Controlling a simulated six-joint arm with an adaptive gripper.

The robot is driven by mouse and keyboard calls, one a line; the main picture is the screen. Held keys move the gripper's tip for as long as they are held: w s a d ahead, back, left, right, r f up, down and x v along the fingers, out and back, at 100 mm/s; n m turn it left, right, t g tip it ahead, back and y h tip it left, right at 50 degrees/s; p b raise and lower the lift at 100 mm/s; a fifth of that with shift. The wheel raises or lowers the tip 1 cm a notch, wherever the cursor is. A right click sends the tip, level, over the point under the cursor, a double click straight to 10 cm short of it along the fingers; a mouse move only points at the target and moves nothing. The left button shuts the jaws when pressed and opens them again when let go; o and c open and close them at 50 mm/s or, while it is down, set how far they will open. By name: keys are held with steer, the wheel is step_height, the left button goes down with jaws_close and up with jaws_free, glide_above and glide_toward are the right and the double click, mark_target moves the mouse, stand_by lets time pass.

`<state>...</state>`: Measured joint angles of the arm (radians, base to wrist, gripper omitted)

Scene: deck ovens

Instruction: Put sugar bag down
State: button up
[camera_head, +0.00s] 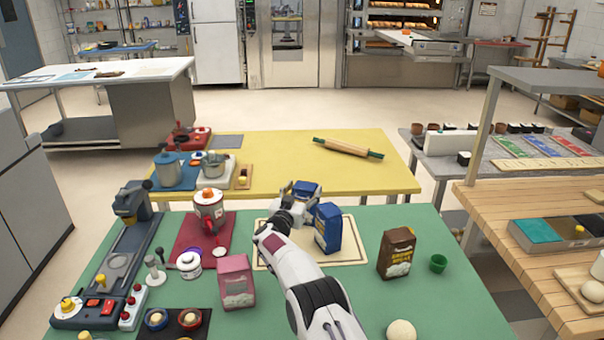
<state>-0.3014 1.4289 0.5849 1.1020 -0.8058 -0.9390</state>
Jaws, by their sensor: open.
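A blue bag (328,229) stands upright on the cream mat (352,254) on the green table. A brown bag (396,253), with lettering that seems to read brown sugar, stands to the right of the mat. A pink bag (236,283) stands at the left of my arm. My gripper (303,196) is open at the far side of the mat, just left of and behind the blue bag. Another blue shape (308,187) shows at its fingers; I cannot tell whether it is a second bag. The arm hides part of the mat, and the fingertips are small and partly covered.
A red and white grinder (209,211), a lidded white jar (189,264) and a dark blue machine (110,262) crowd the table's left. A green cup (438,263) and dough ball (401,330) lie right. The yellow table (290,155) behind holds a rolling pin (348,148).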

steer(key=shift+s+a, duration=0.2)
steer(key=shift+s, duration=0.3)
steer(key=shift+r, duration=0.45)
step_height(320, 180, up, 6)
steer(key=shift+r, duration=0.15)
stand_by(0.4)
